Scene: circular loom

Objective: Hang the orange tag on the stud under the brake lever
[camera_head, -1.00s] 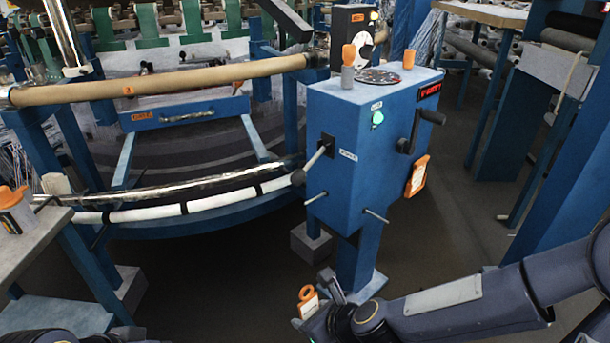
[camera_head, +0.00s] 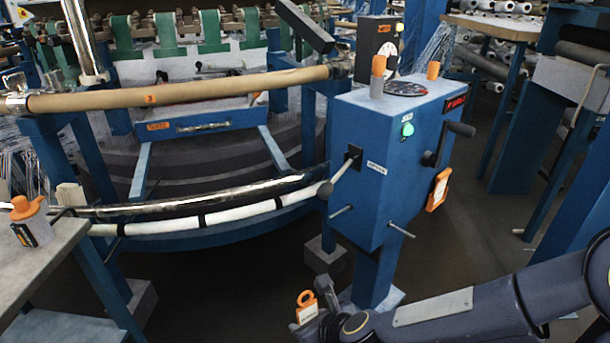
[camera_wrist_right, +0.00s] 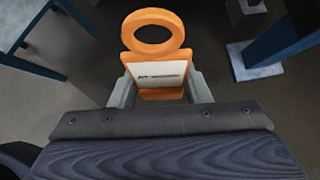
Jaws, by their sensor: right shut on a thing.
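The orange tag (camera_head: 306,304), with a ring at its top and a pale label on its face, is in my right gripper (camera_head: 312,322) at the bottom centre. In the right wrist view the tag (camera_wrist_right: 157,70) stands between the fingers (camera_wrist_right: 160,92), ring end outward. The brake lever (camera_head: 340,177) with its round grey knob sticks out of the blue cabinet (camera_head: 375,210). A thin stud (camera_head: 341,211) juts from the cabinet below the lever. A second stud (camera_head: 402,230) is on the adjacent face. The gripper is below and apart from both. My left gripper is not in view.
The loom's curved rail (camera_head: 190,218) runs left of the cabinet. A grey table (camera_head: 45,250) with an orange-topped object (camera_head: 27,218) stands at left. Dark floor around the gripper looks clear.

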